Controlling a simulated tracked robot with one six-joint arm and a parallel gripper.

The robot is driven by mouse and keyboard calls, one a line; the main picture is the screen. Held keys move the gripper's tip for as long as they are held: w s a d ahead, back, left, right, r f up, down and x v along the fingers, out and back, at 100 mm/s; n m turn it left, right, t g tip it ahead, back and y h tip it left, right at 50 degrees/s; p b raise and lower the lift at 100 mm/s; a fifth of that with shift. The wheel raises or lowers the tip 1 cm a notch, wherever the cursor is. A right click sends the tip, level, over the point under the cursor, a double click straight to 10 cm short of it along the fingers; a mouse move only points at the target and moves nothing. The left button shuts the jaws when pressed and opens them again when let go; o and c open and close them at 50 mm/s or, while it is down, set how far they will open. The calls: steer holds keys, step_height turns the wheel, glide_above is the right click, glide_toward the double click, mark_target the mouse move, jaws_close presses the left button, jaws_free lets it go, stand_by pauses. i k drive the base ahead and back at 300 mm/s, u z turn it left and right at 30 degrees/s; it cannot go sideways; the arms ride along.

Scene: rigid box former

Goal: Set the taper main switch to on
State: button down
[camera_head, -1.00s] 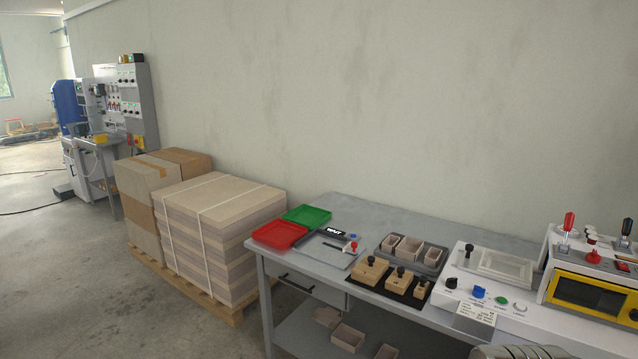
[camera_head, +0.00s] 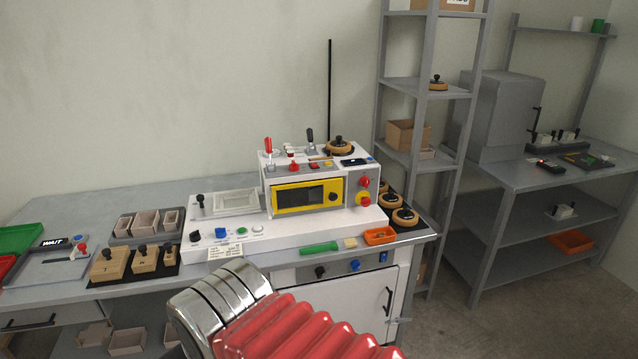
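A white machine (camera_head: 383,207) with a yellow-framed window stands on the bench, and I cannot tell for sure that it is the taper. A red knob on a yellow plate (camera_head: 363,200) sits at its right front, with another red knob (camera_head: 365,182) above it. A red-handled lever (camera_head: 268,147) and a black-handled lever (camera_head: 310,136) stand upright on top. My gripper is out of view.
My arm, with red bellows and metal rings, fills the lower middle. On the bench are wooden blocks (camera_head: 109,265), small boxes (camera_head: 144,222), a green bar (camera_head: 319,248) and an orange tray (camera_head: 380,236). A grey shelf rack (camera_head: 426,92) stands to the right.

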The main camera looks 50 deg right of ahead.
mark_target(365, 181)
steer(key=z, duration=1.85)
